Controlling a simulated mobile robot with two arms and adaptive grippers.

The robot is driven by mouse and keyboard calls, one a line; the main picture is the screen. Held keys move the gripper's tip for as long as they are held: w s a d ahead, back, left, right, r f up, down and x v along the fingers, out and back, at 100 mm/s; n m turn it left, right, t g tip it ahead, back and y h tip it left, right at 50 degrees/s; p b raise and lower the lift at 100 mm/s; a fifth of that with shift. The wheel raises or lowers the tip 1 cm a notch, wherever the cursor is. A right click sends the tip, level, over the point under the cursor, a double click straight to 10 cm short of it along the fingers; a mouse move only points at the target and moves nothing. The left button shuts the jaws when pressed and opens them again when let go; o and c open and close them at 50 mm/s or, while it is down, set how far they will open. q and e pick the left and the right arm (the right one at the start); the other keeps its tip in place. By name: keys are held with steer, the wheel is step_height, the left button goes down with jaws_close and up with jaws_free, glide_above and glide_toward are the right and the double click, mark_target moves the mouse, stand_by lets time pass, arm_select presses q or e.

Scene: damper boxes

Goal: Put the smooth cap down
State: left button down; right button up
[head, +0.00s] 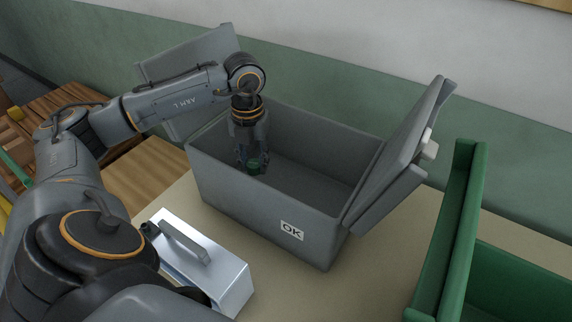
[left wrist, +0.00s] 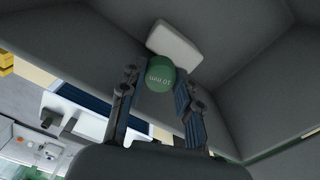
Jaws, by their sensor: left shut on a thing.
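The smooth cap is a small dark green cylinder (head: 254,167) that shows at my left gripper's fingertips in the head view. My left gripper (head: 252,160) points down inside the grey box marked OK (head: 225,185) and is shut on the cap. I cannot tell whether the cap touches the box floor. My right gripper is in neither view.
The grey box has its flaps open, one at the back left (head: 200,62) and one at the right (head: 405,150). A silver-blue case with a handle (head: 225,278) stands in front of it. A green bin (head: 470,200) stands at the right. Bare table lies between box and bin.

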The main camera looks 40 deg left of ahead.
arm_select(q)
step_height(320, 180, down, 4)
steer(key=shift+a+f+b, duration=0.1)
steer(key=shift+a+b, duration=0.05)
steer(key=shift+b, duration=0.35)
steer(key=w+a+f+p, duration=0.2)
steer(key=w+a+f, duration=0.2)
steer(key=w, duration=0.4)
glide_above(272, 177)
steer(key=f, duration=0.5)
steer(key=shift+s+d+p, duration=0.15)
steer(key=shift+s+p, duration=0.2)
steer(key=shift+w+f, duration=0.25)
steer(key=shift+f, duration=0.1)
steer(key=f, duration=0.3)
steer(key=shift+w+a+f, duration=0.1)
steer(key=shift+a+f, duration=0.05)
steer(key=shift+a, duration=0.05)
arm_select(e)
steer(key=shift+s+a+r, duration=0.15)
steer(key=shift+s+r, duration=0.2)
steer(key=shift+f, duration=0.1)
